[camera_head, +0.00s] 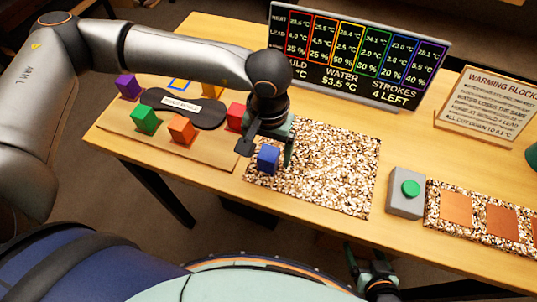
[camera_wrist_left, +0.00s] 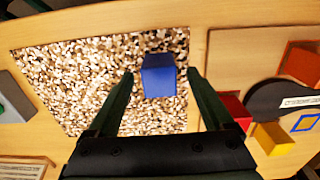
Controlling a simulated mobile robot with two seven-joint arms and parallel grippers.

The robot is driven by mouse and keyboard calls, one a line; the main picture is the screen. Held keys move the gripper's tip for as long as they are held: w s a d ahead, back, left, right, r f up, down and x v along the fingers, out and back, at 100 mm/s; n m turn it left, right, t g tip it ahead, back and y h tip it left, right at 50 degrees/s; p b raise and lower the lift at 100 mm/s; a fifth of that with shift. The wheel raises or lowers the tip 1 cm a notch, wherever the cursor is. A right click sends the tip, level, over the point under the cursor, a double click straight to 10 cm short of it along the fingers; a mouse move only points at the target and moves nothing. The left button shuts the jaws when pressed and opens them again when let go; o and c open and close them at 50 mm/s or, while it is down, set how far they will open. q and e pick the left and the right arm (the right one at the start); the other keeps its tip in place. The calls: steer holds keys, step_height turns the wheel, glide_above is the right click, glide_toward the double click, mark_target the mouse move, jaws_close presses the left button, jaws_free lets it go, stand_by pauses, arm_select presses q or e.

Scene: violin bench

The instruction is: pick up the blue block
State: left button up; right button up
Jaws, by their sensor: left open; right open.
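The blue block (camera_head: 268,159) sits upright on the left part of the speckled mat (camera_head: 335,175). My left gripper (camera_head: 268,150) is over and around it, its fingers reaching down on either side. In the left wrist view the blue block (camera_wrist_left: 158,75) shows between the two open fingertips (camera_wrist_left: 160,75), with a gap on each side. Neither finger clearly touches it. My right gripper (camera_head: 375,280) is at the bottom of the head view, open and empty, away from the block and in front of the bench.
A wooden board (camera_head: 190,148) at left holds purple, green, orange and red blocks around a dark violin-shaped plate (camera_head: 180,107). A grey box with a green button (camera_head: 408,192) stands right of the mat. A display (camera_head: 350,60) and a warming-block sign (camera_head: 493,108) stand behind.

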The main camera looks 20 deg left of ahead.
arm_select(q)
steer(key=shift+f, duration=0.25)
jaws_close()
stand_by(0.5)
